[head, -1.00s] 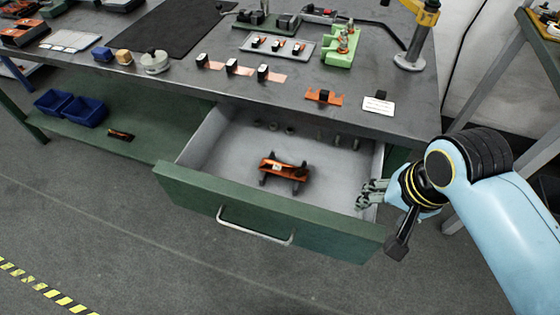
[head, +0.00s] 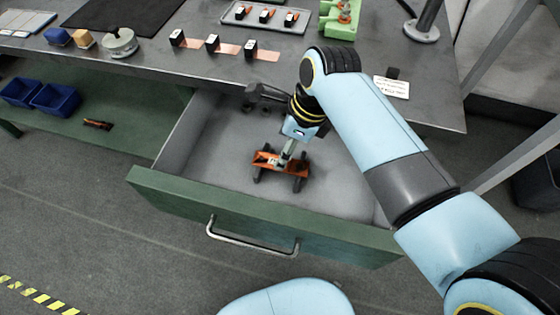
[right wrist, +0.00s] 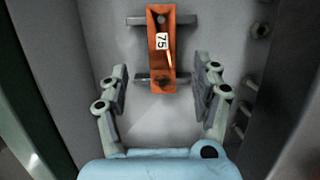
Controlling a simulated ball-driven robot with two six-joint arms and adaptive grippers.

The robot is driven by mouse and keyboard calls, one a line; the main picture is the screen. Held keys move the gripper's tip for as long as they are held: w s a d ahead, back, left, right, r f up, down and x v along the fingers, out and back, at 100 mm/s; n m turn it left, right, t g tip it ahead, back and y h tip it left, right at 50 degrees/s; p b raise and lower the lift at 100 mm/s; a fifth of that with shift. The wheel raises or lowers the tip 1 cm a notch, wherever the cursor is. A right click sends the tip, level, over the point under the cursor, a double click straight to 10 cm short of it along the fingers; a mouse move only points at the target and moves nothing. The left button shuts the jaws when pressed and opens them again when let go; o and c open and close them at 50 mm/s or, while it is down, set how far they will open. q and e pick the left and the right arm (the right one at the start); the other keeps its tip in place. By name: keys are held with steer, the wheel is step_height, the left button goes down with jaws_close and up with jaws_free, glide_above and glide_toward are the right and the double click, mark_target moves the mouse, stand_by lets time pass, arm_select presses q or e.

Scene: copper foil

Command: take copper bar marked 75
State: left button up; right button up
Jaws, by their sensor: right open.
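The copper bar marked 75 (right wrist: 160,75) is an orange bar with a white label, seen upright in the right wrist view. In the head view the bar (head: 297,170) lies in the open drawer (head: 215,145), across dark supports (head: 257,174). My right gripper (head: 290,150) is above the bar and partly covers it. In the right wrist view its open fingers (right wrist: 161,75) stand apart on either side of the bar's near end, with gaps to both sides; nothing is between them in grip. My left gripper is not in view.
The green drawer front (head: 255,212) with its metal handle (head: 252,242) stands out from the bench. The bench top (head: 330,62) above holds several copper pieces and a white card (head: 391,87). Small round and pin-like items line the drawer's back. The drawer floor around the bar is mostly clear.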

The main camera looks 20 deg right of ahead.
mark_target(297, 167)
steer(key=x, duration=0.4)
steer(key=d+b+x, duration=0.1)
steer(key=x, duration=0.1)
steer(key=shift+s, duration=0.1)
steer(key=c, duration=0.3)
jaws_close()
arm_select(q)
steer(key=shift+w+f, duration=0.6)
arm_select(e)
steer(key=shift+r, duration=0.1)
